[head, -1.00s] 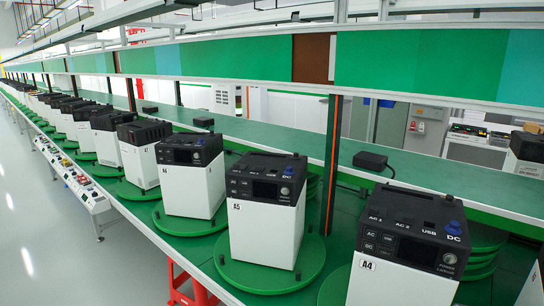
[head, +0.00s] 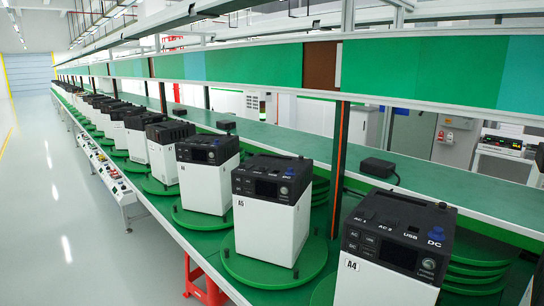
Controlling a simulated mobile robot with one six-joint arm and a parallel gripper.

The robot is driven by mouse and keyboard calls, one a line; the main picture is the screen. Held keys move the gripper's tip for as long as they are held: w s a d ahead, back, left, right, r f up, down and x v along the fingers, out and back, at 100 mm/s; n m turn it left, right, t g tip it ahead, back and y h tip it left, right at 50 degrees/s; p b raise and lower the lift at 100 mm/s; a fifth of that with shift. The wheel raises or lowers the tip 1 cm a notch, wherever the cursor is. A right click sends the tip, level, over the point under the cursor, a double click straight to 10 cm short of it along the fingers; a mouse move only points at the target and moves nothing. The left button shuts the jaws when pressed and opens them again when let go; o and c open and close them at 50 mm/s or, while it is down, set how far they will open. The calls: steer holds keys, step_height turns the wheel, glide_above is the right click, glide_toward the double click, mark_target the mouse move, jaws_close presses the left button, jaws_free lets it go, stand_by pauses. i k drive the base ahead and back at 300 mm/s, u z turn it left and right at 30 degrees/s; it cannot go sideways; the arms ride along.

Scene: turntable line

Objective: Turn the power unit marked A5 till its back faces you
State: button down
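The power unit marked A5 (head: 267,228) is a white box with a black top section. It stands upright on a round green turntable (head: 250,271) on the line. Its black control panel, with a small screen and a round knob, faces toward me, and the A5 label is at the upper left of the white front below it. Its back is hidden. Small dark pegs stand on the turntable's rim. My gripper is not in view.
The unit marked A4 (head: 387,250) stands nearer at the right, and another similar unit (head: 207,180) stands just beyond A5 to the left. Several more units recede along the line. A post (head: 338,165) rises behind A5. The grey aisle floor (head: 60,220) at left is clear.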

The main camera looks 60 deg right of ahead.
mark_target(312, 260)
steer(key=z, duration=0.6)
steer(key=i, duration=1)
steer(key=u, duration=0.2)
